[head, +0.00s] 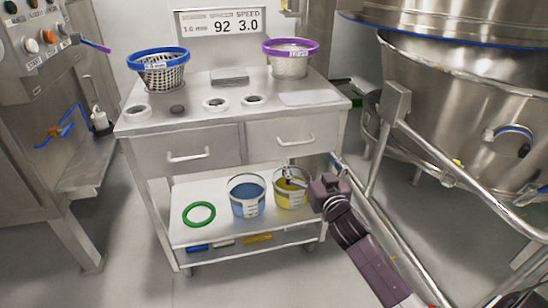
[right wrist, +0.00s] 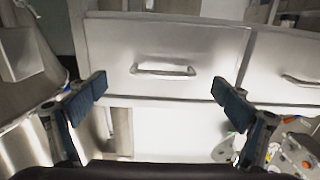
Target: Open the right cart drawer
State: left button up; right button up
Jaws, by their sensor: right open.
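The right cart drawer (head: 265,135) is closed, its front flush with the cart. Its bar handle (head: 295,139) shows clear in the head view. In the right wrist view the drawer front (right wrist: 215,45) fills the middle, and its handle (right wrist: 165,70) sits between my two fingers in the picture. My right gripper (head: 290,174) is open and empty, below the handle in the head view, in front of the lower shelf. The wrist view shows its fingers (right wrist: 163,90) wide apart, not touching the handle. My left gripper is not in view.
The left drawer (head: 190,154) is closed too. The cart top (head: 190,108) holds a blue-rimmed basket (head: 163,72) and a purple-rimmed one (head: 290,60). The lower shelf holds a blue tub (head: 246,196), a yellow tub (head: 290,190) and a green ring (head: 199,214). A steel vessel (head: 450,100) stands right.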

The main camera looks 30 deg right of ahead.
aim_at(299, 143)
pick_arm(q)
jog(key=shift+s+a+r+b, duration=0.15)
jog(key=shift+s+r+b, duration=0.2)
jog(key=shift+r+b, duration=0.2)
pick_arm(e)
jog(key=shift+t, duration=0.3)
jog(key=shift+a+r+x, duration=0.1)
jog(key=shift+r+x, duration=0.1)
jog(key=shift+x, duration=1.1)
jog(key=shift+a+r+x, duration=0.1)
jog(key=shift+r+x, duration=0.1)
jog(key=shift+x, duration=1.15)
jog(key=shift+r+x, duration=0.15)
jog(key=shift+x, duration=1.15)
